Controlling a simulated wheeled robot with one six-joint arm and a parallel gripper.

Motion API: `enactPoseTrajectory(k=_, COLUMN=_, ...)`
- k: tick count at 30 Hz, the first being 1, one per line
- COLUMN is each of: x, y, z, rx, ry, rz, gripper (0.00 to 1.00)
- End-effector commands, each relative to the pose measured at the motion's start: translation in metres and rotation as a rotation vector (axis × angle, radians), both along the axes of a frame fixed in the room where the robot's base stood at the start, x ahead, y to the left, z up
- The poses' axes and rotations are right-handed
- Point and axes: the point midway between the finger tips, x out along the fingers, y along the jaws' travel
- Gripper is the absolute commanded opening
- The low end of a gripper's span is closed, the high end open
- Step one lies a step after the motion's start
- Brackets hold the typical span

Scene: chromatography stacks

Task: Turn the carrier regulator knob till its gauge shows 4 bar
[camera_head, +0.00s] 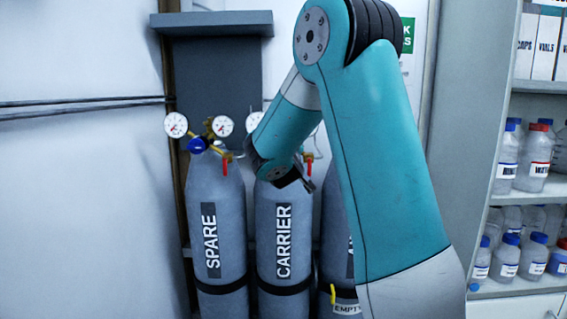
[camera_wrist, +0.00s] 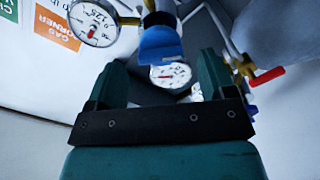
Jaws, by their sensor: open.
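The carrier cylinder (camera_head: 283,222) stands between the spare cylinder and a third one in the head view. My arm covers its regulator there, with part of one gauge (camera_head: 254,121) showing. In the wrist view a blue knob (camera_wrist: 160,44) lies ahead of my gripper (camera_wrist: 162,62), about in line with the gap between its fingers. The gripper is open and holds nothing. A white gauge (camera_wrist: 170,76) shows beyond the knob between the fingers, and a larger gauge (camera_wrist: 93,23) is at the upper left. I cannot read a pressure on either.
The spare cylinder (camera_head: 216,190) has its own gauges (camera_head: 176,125) and blue knob (camera_head: 197,145) close by on the left. A red-handled valve (camera_wrist: 266,78) is right of my fingers in the wrist view. Shelves of bottles (camera_head: 507,165) stand at the right.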

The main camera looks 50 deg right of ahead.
Motion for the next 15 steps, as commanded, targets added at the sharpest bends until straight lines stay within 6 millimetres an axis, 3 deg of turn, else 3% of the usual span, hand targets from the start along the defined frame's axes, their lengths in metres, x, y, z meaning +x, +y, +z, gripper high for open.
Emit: enactPoseTrajectory(k=15, x=-0.082, y=0.097, z=-0.005, rx=0.000, ry=-0.004, rz=0.008, gripper=0.77)
